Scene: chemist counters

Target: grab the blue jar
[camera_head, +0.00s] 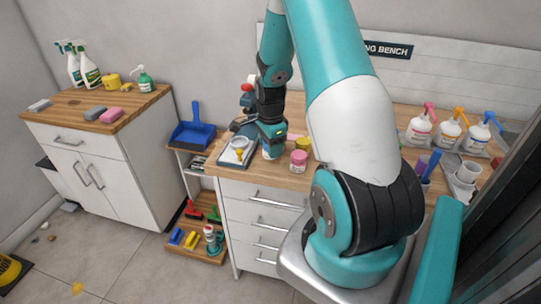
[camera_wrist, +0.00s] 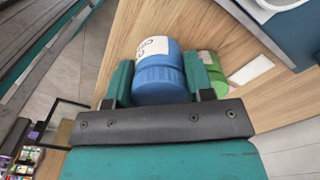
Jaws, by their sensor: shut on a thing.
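The blue jar (camera_wrist: 158,72) has a ribbed blue lid and a white label with dark lettering. In the wrist view it sits between the two teal fingers of my gripper (camera_wrist: 159,82), which is shut on it. In the head view my gripper (camera_head: 271,142) points down over the wooden bench top. There the blue jar (camera_head: 269,153) is mostly hidden by my gripper. I cannot tell whether the jar still touches the bench.
A pink jar (camera_head: 299,161) and a yellow-lidded jar (camera_head: 303,143) stand close to the right of my gripper. A green jar (camera_wrist: 213,72) is beside the right finger in the wrist view. A scale-like tray (camera_head: 236,151) is to the left. Pump bottles (camera_head: 449,132) stand at the right.

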